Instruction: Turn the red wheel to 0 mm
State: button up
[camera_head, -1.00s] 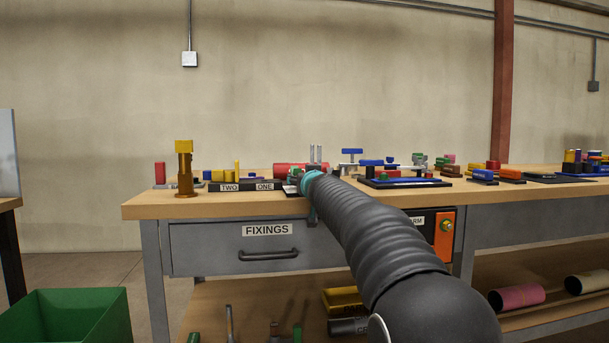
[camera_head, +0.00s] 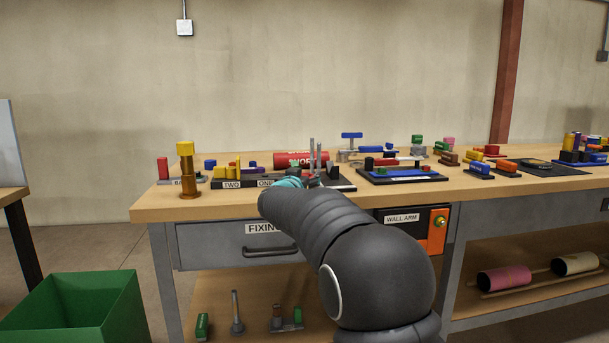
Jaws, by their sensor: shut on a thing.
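I cannot make out the red wheel for certain; my arm covers part of the bench where my gripper works. My gripper (camera_head: 308,179) is at the front of the bench top, just past the teal band at the end of my arm. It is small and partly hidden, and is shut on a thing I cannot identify. Two upright grey rods (camera_head: 315,156) stand by it. A red cylinder marked SHORT (camera_head: 301,160) lies just behind. No millimetre scale can be read.
A brown post with a yellow top (camera_head: 187,170) stands left on the bench (camera_head: 160,205). A black board (camera_head: 402,177) with blue parts lies right of my gripper. A green bin (camera_head: 75,310) is on the floor at lower left.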

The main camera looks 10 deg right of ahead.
jog(key=shift+m+g+h, duration=0.4)
jog(key=shift+m+h, duration=0.1)
jog(key=shift+h, duration=0.2)
jog(key=o, duration=0.9)
jog(key=v, duration=1.2)
jog(key=shift+a, duration=0.1)
